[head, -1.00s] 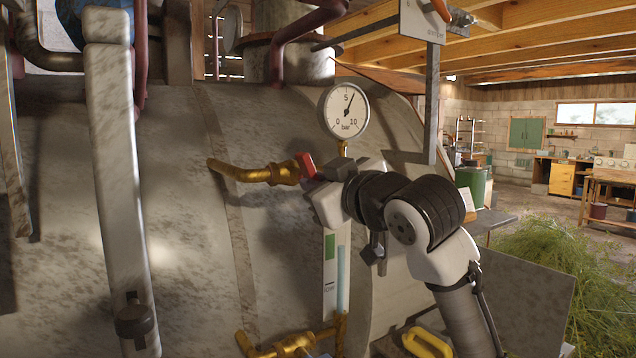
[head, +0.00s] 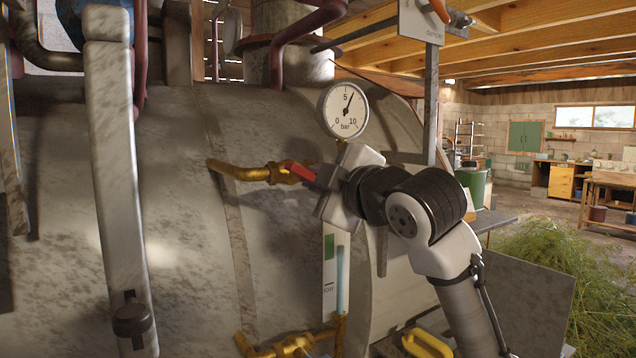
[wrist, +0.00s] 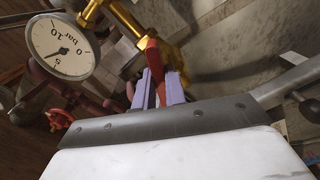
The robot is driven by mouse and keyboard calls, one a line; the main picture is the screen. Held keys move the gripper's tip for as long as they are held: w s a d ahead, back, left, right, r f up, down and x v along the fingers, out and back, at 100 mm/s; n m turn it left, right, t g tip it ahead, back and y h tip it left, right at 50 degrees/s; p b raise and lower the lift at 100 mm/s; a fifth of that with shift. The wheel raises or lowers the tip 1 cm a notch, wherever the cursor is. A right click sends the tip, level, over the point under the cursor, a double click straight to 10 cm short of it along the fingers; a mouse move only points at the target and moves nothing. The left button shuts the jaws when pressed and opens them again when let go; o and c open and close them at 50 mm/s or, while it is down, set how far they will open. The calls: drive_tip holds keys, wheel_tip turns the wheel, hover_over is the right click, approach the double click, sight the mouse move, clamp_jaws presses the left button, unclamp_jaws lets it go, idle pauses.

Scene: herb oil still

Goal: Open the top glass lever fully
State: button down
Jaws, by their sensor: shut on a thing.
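The top glass lever is a red handle (head: 297,168) on the brass valve (head: 256,173) that sticks out from the tank below the pressure gauge. In the head view it slants from the valve down to the right, close to in line with the brass pipe. My gripper (wrist: 164,88) is shut on the red lever (wrist: 153,62), with a pale purple finger on each side of it in the wrist view. In the head view my gripper's body (head: 345,185) hides the lever's far end and the top of the sight glass.
The round gauge (head: 345,110) stands just above my gripper and also shows in the wrist view (wrist: 62,46). The sight glass (head: 341,278) runs down to a lower brass valve (head: 290,345). A grey post (head: 431,105) stands to the right. Cut herbs (head: 545,265) lie farther right.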

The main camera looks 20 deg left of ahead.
drive_tip(key=n, duration=0.5)
drive_tip(key=shift+r+n, duration=0.1)
drive_tip(key=shift+n, duration=0.3)
idle(0.4)
drive_tip(key=c, duration=1.5)
unclamp_jaws()
drive_tip(key=shift+o, duration=0.2)
drive_tip(key=b+v, duration=0.4)
drive_tip(key=v, duration=1)
drive_tip(key=shift+b, duration=0.4)
drive_tip(key=shift+a, duration=0.1)
